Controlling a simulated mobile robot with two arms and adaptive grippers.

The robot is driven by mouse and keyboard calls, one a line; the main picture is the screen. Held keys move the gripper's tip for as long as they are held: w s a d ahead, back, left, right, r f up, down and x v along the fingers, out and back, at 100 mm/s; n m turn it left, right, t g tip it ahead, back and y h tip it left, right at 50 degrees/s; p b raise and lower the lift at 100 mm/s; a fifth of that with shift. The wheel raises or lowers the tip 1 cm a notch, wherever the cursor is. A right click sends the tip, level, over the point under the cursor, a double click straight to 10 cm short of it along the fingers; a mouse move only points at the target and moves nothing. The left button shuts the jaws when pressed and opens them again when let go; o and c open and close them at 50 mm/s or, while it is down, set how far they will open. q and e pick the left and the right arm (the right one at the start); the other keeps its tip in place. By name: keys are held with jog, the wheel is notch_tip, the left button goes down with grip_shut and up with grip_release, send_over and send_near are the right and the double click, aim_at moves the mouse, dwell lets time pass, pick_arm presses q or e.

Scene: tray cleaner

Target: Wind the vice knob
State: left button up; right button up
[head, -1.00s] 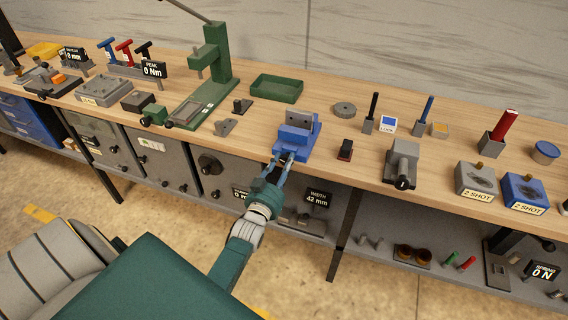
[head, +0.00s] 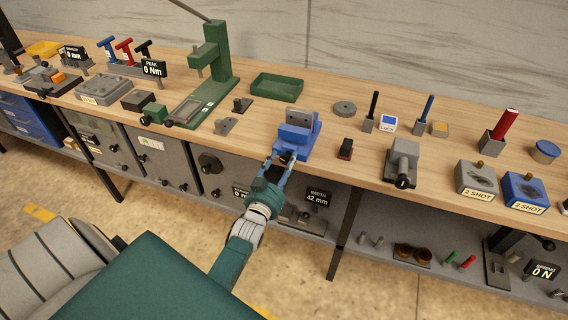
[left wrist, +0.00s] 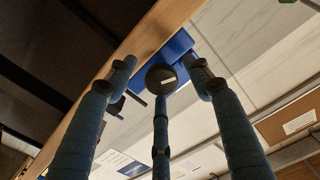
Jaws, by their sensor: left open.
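The blue vice (head: 294,142) sits at the front edge of the wooden bench, its jaws apart. Its dark round knob (head: 287,157) faces out over the edge. In the left wrist view the knob (left wrist: 160,78) shows a small white mark and lies between my fingertips, with the blue vice body (left wrist: 179,47) behind it. My left gripper (head: 282,159) is open, its fingers spread around the knob from the front. I cannot tell whether any finger touches it. My right gripper is not in view.
A black sign (head: 318,197) below the bench reads "WIDTH 42 mm". A small red-and-black block (head: 345,149) and a grey clamp-like device (head: 402,163) stand right of the vice. Small grey brackets (head: 225,126) stand to its left. A green tray (head: 277,88) lies behind.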

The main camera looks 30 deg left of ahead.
pick_arm(q)
jog(key=v, duration=1.2)
jog(key=shift+f, duration=0.1)
